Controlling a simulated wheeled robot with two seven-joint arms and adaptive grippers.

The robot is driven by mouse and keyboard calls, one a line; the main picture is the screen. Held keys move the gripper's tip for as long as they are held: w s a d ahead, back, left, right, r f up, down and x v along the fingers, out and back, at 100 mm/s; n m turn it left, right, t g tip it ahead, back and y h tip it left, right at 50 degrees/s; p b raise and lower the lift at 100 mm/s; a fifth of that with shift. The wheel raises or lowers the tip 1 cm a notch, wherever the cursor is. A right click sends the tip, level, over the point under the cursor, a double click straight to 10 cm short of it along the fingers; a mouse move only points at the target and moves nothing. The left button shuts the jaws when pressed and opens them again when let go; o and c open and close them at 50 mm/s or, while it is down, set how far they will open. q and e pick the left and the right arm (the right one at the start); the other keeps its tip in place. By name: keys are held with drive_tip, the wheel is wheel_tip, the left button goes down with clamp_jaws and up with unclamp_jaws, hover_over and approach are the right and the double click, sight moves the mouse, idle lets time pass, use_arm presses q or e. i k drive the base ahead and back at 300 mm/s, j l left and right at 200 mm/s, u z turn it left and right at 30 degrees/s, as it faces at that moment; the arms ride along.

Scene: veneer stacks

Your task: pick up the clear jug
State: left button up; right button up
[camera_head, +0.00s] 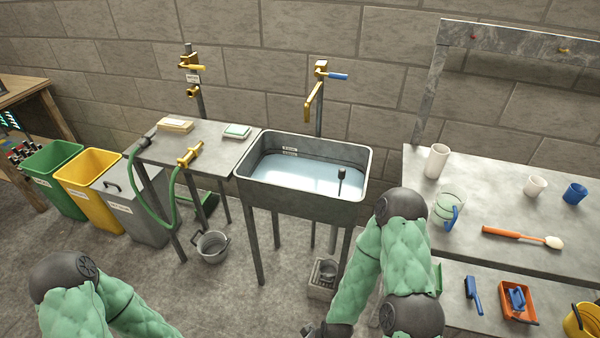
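The clear jug (446,207) stands upright on the grey table at the right. It is see-through with a greenish tint and has a blue handle on its lower right side. My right arm is bent, with its elbow just left of the jug and its forearm running down to the left. A dark part at its end, perhaps the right gripper (322,331), is cut off by the bottom edge, well away from the jug. Whether it is open or shut does not show. My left arm is at the bottom left, and its gripper is out of view.
A white cylinder (437,161) stands close behind the jug. A white cup (536,186), a blue cup (575,193) and an orange-handled brush (515,236) are to its right on the grey table (480,190). A water-filled sink (300,203) stands to the left.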

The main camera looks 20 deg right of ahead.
sight(451, 198)
drive_tip(key=z, duration=1.7)
